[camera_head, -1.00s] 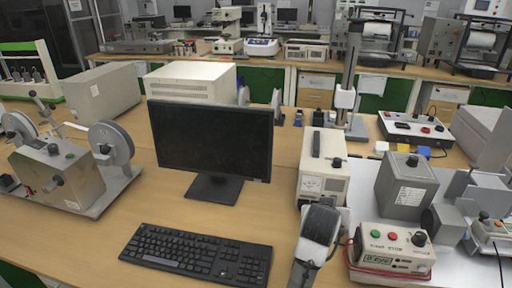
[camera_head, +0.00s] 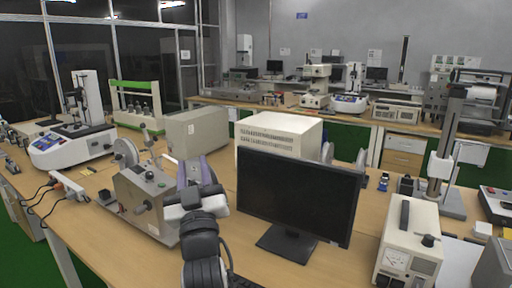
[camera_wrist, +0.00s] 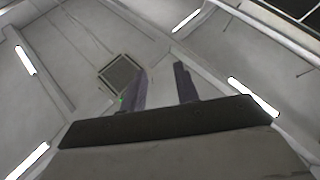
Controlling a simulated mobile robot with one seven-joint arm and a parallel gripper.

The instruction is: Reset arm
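My gripper (camera_head: 194,172) shows in the head view at the lower left of centre, raised in front of a grey metal machine with reels (camera_head: 150,200). My dark arm reaches up to it from the bottom edge. In the wrist view my gripper (camera_wrist: 163,86) points up at the ceiling. Its two fingers stand apart with nothing between them. The gripper looks empty.
A black monitor (camera_head: 298,203) stands right of my arm on the wooden bench. A cream instrument (camera_head: 408,240) and a tall stand (camera_head: 441,165) are further right. A white device (camera_head: 70,148) and a power strip (camera_head: 68,186) are at left.

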